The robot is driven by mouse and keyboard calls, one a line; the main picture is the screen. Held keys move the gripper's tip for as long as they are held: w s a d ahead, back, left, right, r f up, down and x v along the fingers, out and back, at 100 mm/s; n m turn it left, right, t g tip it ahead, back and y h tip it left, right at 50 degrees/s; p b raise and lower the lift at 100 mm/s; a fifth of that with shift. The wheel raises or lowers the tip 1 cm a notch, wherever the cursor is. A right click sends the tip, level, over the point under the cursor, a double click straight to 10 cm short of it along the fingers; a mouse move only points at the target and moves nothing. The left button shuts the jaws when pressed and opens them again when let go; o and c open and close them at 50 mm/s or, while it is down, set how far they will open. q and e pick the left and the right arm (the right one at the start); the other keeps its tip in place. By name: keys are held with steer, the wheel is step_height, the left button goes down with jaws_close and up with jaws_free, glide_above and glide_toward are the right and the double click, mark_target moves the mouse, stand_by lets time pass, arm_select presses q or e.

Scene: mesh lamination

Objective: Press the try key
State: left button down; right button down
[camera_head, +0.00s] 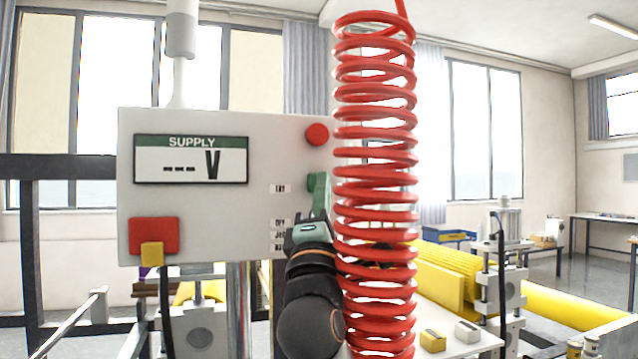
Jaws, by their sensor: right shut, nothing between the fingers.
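The light grey supply box (218,126) hangs in front of me. Its display (191,160) reads "SUPPLY" and "--- V". A small label (280,188), too small to read surely, sits on the right part of the box, with a green key-like part (316,184) to its right. My right gripper (318,213) is shut and empty, pointing up just below the green part and overlapping its lower end. I cannot tell whether they touch. More small labels (279,223) sit left of the gripper; whatever is beside them is hidden. My left gripper is not in view.
A red coiled hose (375,170) hangs close to the right of my gripper and overlaps the box's right edge. A red round button (317,134) is above. A red block (154,235) with a yellow piece is lower left.

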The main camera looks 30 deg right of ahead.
steer(key=shift+w, duration=0.15)
stand_by(0.7)
steer(key=shift+w+d, duration=0.1)
steer(key=shift+w, duration=0.2)
steer(key=shift+w+d, duration=0.15)
steer(key=shift+w, duration=0.35)
stand_by(0.7)
stand_by(0.3)
steer(key=shift+s+a+p, duration=0.25)
steer(key=shift+s+p, duration=0.05)
steer(key=shift+s, duration=0.6)
steer(key=shift+s, duration=0.1)
steer(key=s, duration=0.2)
steer(key=s+a+p, duration=0.1)
steer(key=s, duration=0.1)
steer(key=shift+s+a, duration=0.1)
steer(key=shift+s, duration=0.25)
stand_by(0.5)
